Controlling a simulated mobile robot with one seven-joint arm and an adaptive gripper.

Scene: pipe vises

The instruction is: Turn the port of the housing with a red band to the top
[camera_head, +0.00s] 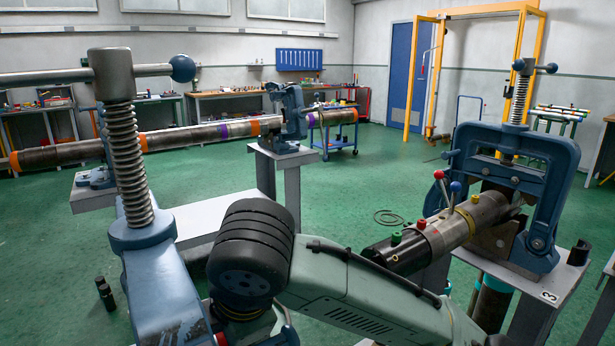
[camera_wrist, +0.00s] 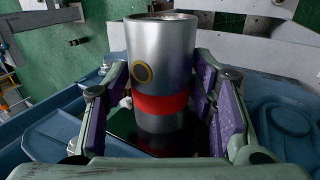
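The housing (camera_wrist: 165,60) is a silver cylinder with a red band (camera_wrist: 160,104) around its lower part in the wrist view. Its port (camera_wrist: 142,74), a dark hole with a brass ring, faces the camera, slightly left of the cylinder's middle. My gripper (camera_wrist: 163,68) is open, with a purple-padded finger on each side of the housing. A gap shows at the left pad; the right pad is close, and contact cannot be told. The housing's far side is hidden. In the head view my arm hides the gripper, and I cannot make out the housing.
A blue vise (camera_head: 160,285) with a tall screw stands at the front left. Another blue vise (camera_head: 562,165) at right holds a pipe (camera_head: 395,253) with coloured knobs. A long banded pipe (camera_head: 185,137) lies behind. Green floor (camera_head: 345,180) is open between them.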

